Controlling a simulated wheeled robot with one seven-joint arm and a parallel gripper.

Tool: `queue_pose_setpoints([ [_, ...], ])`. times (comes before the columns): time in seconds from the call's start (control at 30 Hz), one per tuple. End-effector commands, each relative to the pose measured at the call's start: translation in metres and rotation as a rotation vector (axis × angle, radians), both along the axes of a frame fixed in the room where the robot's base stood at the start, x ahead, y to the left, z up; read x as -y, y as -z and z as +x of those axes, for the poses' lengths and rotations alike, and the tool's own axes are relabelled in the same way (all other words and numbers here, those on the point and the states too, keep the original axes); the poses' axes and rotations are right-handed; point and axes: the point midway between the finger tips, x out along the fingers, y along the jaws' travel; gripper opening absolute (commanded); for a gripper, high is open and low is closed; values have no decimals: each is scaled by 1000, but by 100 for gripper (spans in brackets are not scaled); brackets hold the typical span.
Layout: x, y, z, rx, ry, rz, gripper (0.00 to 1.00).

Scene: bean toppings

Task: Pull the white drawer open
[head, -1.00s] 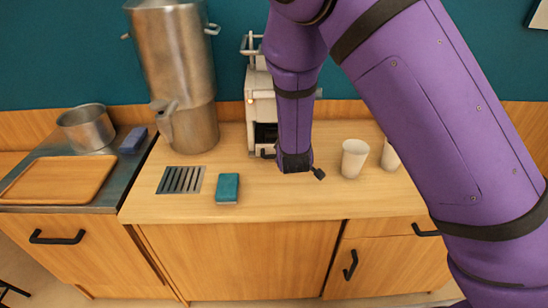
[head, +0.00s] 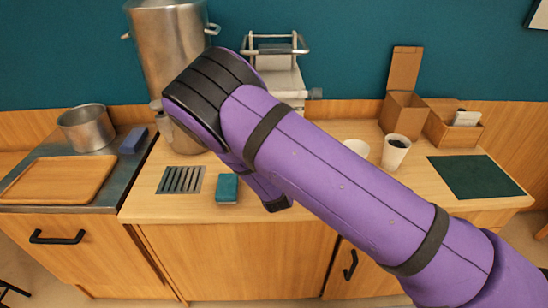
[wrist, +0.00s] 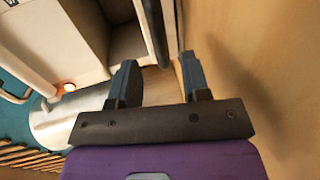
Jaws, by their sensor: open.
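My gripper (wrist: 157,60) is open in the wrist view, its two dark fingers apart. A dark bar, which looks like a handle (wrist: 152,28), runs ahead of and partly between the fingertips; I cannot tell if they touch it. The white drawer seems to be the pale front (wrist: 126,42) beside this bar, low on the white machine (wrist: 75,32). In the head view only the top of the white machine (head: 284,78) shows. My purple arm hides its front, the drawer and most of my gripper there.
The wooden counter (wrist: 235,70) lies close on the right of the wrist view. A teal sponge (head: 227,188), a metal grate (head: 181,179) and a tall metal urn (head: 168,35) stand left of the arm.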

Motion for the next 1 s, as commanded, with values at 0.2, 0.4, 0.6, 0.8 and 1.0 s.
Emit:
queue_pose_setpoints([
  [0.2, 1, 8, 36, 0, 1, 2, 43],
  [0.4, 0, 11, 54, -1, 0, 1, 43],
  [0.6, 0, 12, 58, -1, 0, 1, 43],
  [0.8, 0, 12, 58, -1, 0, 1, 36],
  [1.0, 0, 12, 58, -1, 0, 1, 0],
])
